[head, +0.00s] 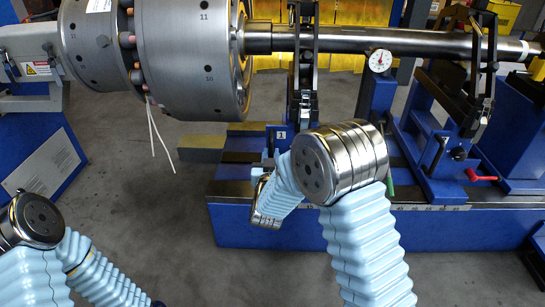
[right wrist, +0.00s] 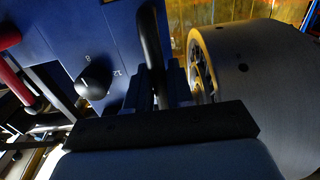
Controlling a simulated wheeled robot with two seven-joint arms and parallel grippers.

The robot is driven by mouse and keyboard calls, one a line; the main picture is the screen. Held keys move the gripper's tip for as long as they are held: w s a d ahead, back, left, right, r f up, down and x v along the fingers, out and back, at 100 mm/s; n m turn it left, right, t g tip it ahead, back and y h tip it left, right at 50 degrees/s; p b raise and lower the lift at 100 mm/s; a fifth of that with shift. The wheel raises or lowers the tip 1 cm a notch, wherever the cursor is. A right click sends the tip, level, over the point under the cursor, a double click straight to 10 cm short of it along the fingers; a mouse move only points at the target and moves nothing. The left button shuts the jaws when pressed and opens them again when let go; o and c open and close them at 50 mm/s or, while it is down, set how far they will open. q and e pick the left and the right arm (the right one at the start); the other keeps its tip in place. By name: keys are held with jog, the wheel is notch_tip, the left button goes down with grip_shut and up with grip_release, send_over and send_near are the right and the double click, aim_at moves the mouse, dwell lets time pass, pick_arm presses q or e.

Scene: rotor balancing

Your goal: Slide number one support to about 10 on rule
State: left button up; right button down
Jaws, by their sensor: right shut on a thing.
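The number one support (head: 303,75) is a dark upright frame under the steel shaft, with a small "1" plate (head: 280,134) low on it. My right gripper (head: 268,158) is at its foot, mostly hidden by my own forearm and elbow. In the right wrist view my right gripper (right wrist: 152,88) is shut on a dark upright bar (right wrist: 150,38), which looks like the support's handle. The rule (head: 430,208) runs along the front of the blue bed. Its support-side reading is hidden in the head view. My left gripper is out of view below my left arm.
The grey rotor (head: 190,60) hangs left of the support, its shaft (head: 380,42) running right. A second support (head: 485,75) with a red-handled lever (head: 482,176) stands at right. A black knob (right wrist: 95,80) sits near marks 8 and 12 on a blue face.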

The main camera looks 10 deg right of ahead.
jog(key=shift+w+a, duration=0.15)
jog(key=shift+a, duration=0.45)
jog(key=c, duration=0.8)
grip_release()
jog(key=shift+o, duration=0.2)
jog(key=shift+d, duration=0.1)
jog(key=b+v, duration=0.1)
jog(key=v, duration=0.6)
